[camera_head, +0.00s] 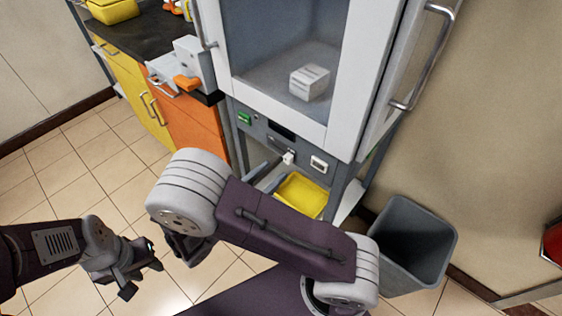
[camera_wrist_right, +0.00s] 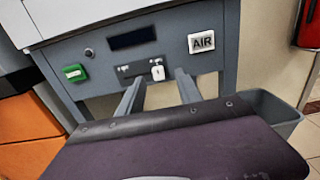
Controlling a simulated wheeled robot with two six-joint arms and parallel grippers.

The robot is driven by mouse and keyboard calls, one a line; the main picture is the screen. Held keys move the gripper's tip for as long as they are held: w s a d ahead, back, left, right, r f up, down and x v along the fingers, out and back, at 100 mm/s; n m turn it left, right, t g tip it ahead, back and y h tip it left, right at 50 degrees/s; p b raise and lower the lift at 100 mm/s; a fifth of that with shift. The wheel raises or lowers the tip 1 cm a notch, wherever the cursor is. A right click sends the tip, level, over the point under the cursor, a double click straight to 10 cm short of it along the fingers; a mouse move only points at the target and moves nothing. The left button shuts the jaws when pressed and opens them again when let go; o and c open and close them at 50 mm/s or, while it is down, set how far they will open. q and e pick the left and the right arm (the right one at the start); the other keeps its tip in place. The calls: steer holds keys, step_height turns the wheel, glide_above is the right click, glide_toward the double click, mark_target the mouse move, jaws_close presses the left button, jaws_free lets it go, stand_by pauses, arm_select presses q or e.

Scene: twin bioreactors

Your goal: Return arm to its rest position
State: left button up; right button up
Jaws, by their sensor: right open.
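My left gripper (camera_head: 144,274) hangs over bare floor tiles at the lower left of the head view, its dark fingers spread apart and empty. My right arm (camera_head: 290,232), with purple links and pale grey joints, is folded across the lower middle of the head view. My right gripper (camera_head: 188,250) shows only partly as dark parts below the big grey joint; it is open, and I see nothing in it. In the right wrist view a purple link of mine (camera_wrist_right: 185,145) fills the bottom and hides what lies behind.
A yellow tray (camera_head: 302,194) sits below. A grey bin (camera_head: 412,245) stands right. Floor at left is clear.

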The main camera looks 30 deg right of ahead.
steer(key=shift+v, duration=1.9)
